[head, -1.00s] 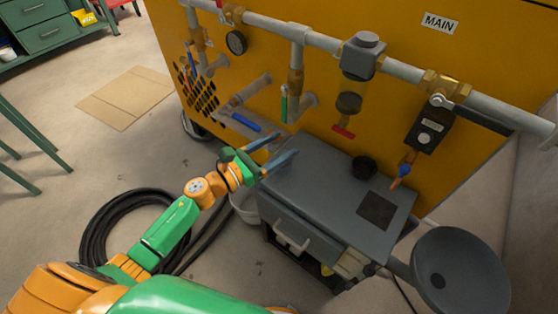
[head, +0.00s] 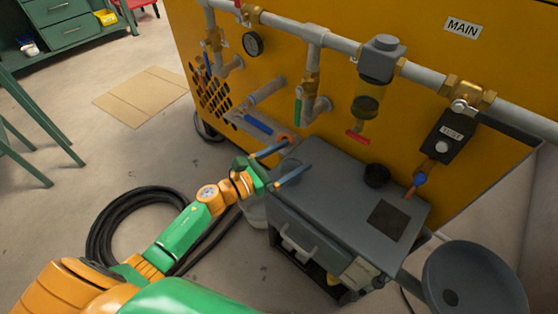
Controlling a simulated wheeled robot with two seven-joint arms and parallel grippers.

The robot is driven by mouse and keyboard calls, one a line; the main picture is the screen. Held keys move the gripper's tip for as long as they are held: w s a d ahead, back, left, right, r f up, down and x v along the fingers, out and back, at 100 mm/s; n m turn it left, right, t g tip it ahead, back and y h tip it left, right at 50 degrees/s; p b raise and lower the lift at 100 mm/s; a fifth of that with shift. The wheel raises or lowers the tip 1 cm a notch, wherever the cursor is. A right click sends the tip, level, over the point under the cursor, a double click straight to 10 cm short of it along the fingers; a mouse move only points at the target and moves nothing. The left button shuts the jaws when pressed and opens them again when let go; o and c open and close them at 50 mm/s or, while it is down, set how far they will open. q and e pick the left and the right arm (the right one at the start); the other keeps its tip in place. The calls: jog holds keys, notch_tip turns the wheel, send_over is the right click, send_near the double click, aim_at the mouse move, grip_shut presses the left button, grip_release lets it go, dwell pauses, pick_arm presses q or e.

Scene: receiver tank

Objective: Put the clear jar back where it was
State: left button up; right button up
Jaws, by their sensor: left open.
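My left gripper (head: 297,156) is open at the left back corner of the grey cart top (head: 335,178), its two blue fingers pointing toward the yellow panel. A faint, round, see-through shape (head: 289,167) shows between and just beyond the fingers, at the cart's corner. It looks like the clear jar, but its outline is too weak to be sure, and I cannot tell whether the fingers touch it. My right gripper is not in view.
A yellow panel (head: 300,65) with grey pipes and valves stands behind the cart. A black round knob (head: 377,175) and a dark square pad (head: 386,220) are on the cart top. A grey round dish (head: 475,280) is at right. A black hose (head: 105,225) lies coiled on the floor.

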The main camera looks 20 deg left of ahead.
pick_arm(q)
jog(key=v, duration=1.2)
jog(key=s+a+f+n+g+y, duration=0.1)
jog(key=a+f+n+y, duration=0.25)
jog(key=f+n, duration=0.5)
jog(key=a+f+n+y, duration=0.3)
jog(key=f+n+y, duration=0.1)
jog(key=f+n, duration=0.5)
jog(key=s+d+f+n+g+y, duration=0.25)
jog(key=s+f+n+g, duration=0.45)
jog(key=s+f+n, duration=0.7)
jog(key=s+d+f+n+g, duration=0.3)
jog(key=s+f+n+g, duration=0.25)
jog(key=s+n, duration=0.5)
jog(key=s+d+r+m+p, duration=0.1)
jog(key=r+p, duration=1)
jog(key=p, duration=0.1)
jog(key=s+d+r+p, duration=0.2)
jog(key=r+p, duration=1)
jog(key=shift+s+r+m, duration=0.15)
jog(key=shift+s+m, duration=0.05)
jog(key=shift+m, duration=0.2)
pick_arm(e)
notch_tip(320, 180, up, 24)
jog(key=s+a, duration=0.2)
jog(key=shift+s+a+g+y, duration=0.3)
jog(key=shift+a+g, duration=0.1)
